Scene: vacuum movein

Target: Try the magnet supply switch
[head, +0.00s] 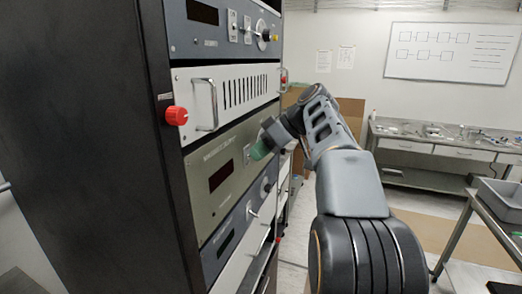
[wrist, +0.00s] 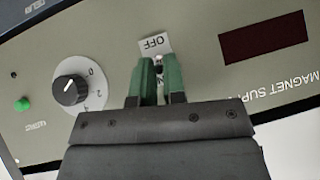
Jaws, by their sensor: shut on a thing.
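The magnet supply (head: 226,172) is an olive-grey panel in the rack, with a dark display (head: 221,174). It fills the wrist view (wrist: 200,60) upside down, with its name at the right. My gripper (head: 258,149) is at the panel's face, right of the display in the head view. In the wrist view the two green fingers (wrist: 157,78) are shut on the small toggle switch (wrist: 159,70), which shows only as a pale bit between them. A white label (wrist: 156,43) reading OFF is just beyond the fingertips. The fingers hide most of the lever, so its tilt is unclear.
A black dial (wrist: 70,90) and a green round lamp or button (wrist: 22,104) are left of my fingers in the wrist view. A bench (head: 425,150) stands at the back right.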

